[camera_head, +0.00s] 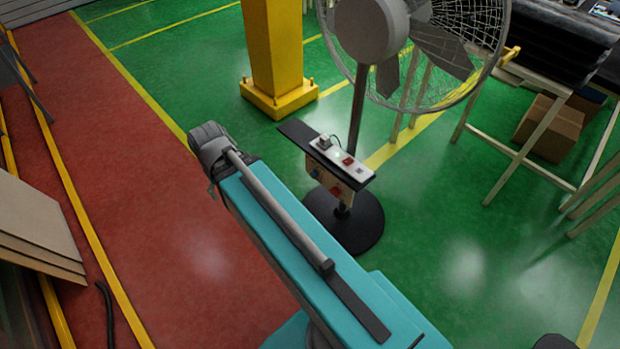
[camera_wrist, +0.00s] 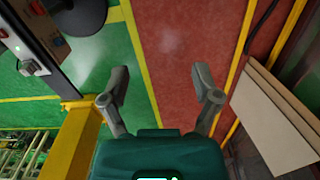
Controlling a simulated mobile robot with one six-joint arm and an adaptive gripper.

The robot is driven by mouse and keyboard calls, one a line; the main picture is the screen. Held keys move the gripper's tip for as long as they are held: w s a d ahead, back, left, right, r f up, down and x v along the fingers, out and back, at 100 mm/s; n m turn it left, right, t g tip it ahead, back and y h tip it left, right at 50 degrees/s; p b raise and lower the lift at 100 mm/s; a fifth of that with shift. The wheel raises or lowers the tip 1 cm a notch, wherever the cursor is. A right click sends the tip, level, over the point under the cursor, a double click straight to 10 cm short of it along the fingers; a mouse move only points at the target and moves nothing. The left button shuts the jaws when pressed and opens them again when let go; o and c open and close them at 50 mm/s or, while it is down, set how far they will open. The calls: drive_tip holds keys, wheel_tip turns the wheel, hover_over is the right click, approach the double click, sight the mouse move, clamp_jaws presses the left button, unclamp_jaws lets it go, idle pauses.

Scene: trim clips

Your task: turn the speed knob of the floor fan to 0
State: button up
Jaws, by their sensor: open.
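The floor fan (camera_head: 368,30) stands right of centre in the head view, with a round dark base (camera_head: 362,226). A narrow panel (camera_head: 345,168) is on its pole. A small grey knob (camera_head: 324,142) sits near the panel's left end, with a red switch (camera_head: 348,160) to its right. In the wrist view the knob (camera_wrist: 27,68) shows at the left edge beside a small green light. Its setting is too small to read. My gripper (camera_wrist: 160,92) is open and empty, apart from the knob, with floor between its fingers. My arm hides part of the floor in the head view.
A yellow column (camera_head: 274,50) stands behind the panel. A frame table (camera_head: 535,110) with a cardboard box (camera_head: 550,128) is at the right. Brown boards (camera_head: 35,225) lean at the left. The red floor lane left of my arm is clear.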

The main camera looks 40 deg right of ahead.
drive_tip(key=w+d+f+m+h+b, duration=0.35)
drive_tip(key=d+f+b, duration=0.45)
drive_tip(key=f+b, duration=0.35)
drive_tip(key=w+d+f+m+h+b, duration=0.3)
drive_tip(key=w+d+f+m+b, duration=0.2)
drive_tip(key=d+f+b, duration=0.45)
drive_tip(key=m+t+h+b, duration=0.1)
drive_tip(key=m+h+b, duration=0.7)
drive_tip(key=b, duration=2.2)
approach(312, 175)
drive_tip(key=a+r, duration=0.1)
drive_tip(key=a+y, duration=0.1)
drive_tip(key=a, duration=0.1)
drive_tip(key=shift+s+r+m, duration=0.15)
drive_tip(key=shift+r+m, duration=0.2)
drive_tip(key=shift+r, duration=0.05)
drive_tip(key=b+x, duration=0.4)
drive_tip(key=x, duration=0.9)
drive_tip(key=shift+d+f+b, duration=0.15)
drive_tip(key=shift+d+b, duration=0.15)
drive_tip(key=shift+b, duration=0.1)
